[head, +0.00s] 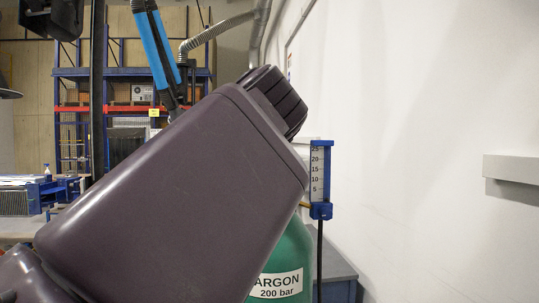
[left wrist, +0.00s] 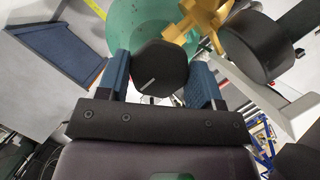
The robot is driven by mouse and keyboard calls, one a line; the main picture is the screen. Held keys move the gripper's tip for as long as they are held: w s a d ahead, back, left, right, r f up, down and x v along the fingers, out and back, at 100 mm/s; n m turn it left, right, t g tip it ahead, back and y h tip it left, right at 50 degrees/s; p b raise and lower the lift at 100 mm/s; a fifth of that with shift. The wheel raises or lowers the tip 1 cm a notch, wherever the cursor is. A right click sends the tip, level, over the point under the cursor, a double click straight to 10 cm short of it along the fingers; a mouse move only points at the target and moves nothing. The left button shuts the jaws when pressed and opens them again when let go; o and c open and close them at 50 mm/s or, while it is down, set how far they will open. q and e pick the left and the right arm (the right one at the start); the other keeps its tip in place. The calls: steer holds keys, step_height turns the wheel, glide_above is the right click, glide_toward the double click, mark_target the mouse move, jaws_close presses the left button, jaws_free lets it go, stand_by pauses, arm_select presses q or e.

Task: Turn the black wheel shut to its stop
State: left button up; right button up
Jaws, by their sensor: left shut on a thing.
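The black wheel (left wrist: 163,62) is in the left wrist view, a faceted knob with a short white line on its face. The blue fingers of my left gripper (left wrist: 160,76) are on its two sides, shut on it. Behind the wheel is the green gas cylinder (left wrist: 128,22), with a yellow brass fitting (left wrist: 203,22) beside it. In the head view the green cylinder (head: 290,262) is labelled ARGON 200 bar. My large dark arm covers the wheel and the left gripper there. My right gripper is in neither view.
A blue flow meter (head: 320,178) with a scale stands right of my arm in the head view. A black round part (left wrist: 256,46) is right of the fitting. A blue and red rack (head: 130,95) stands far back. A white wall (head: 430,120) is on the right.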

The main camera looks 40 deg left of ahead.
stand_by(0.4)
arm_select(q)
steer(key=o, duration=0.9)
steer(key=shift+o, duration=0.2)
